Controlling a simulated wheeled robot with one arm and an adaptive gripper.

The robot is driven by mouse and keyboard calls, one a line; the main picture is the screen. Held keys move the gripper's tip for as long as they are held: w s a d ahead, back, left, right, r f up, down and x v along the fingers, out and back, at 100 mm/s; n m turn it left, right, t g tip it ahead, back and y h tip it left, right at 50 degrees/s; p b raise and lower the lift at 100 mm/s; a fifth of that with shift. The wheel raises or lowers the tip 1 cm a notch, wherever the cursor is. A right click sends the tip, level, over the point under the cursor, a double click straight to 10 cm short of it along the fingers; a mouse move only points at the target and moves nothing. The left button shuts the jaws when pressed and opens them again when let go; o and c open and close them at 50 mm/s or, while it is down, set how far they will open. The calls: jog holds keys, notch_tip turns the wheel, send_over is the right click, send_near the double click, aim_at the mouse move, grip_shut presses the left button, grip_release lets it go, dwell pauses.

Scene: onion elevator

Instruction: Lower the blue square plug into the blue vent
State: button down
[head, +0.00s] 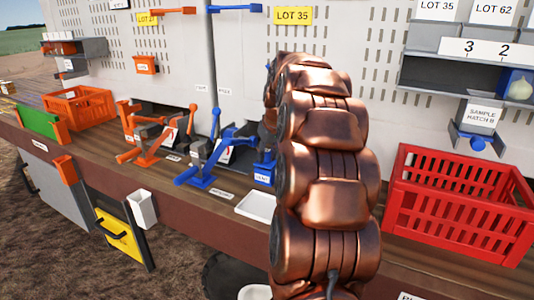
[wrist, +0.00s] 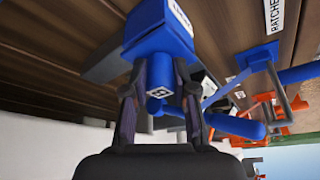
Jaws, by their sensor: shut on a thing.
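In the wrist view my gripper (wrist: 161,72) is shut on the blue plug (wrist: 158,91), whose near end carries a small white square mark. Just beyond the fingertips is a blue block (wrist: 160,42) with a white label, which looks like the blue vent. The plug overlaps this block in the picture, and I cannot tell whether it is inside the vent or only in front of it. In the head view the blue labelled block (head: 263,173) shows just left of my arm. My gripper and the plug are hidden behind the arm there.
Blue lever tools (head: 207,170) stand left of the vent, with orange ones (head: 147,140) farther left. A white tray (head: 255,206) lies close in front of the vent. A red crate (head: 460,205) stands right of my arm. The pegboard wall (head: 250,75) rises behind.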

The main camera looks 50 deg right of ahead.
jog(key=c, duration=0.8)
grip_release()
jog(key=shift+c, duration=0.2)
jog(key=shift+r, duration=0.1)
jog(key=v, duration=1.1)
jog(key=shift+s+r, duration=0.2)
jog(key=shift+r, duration=0.1)
jog(key=shift+a, duration=0.15)
jog(key=shift+a, duration=0.1)
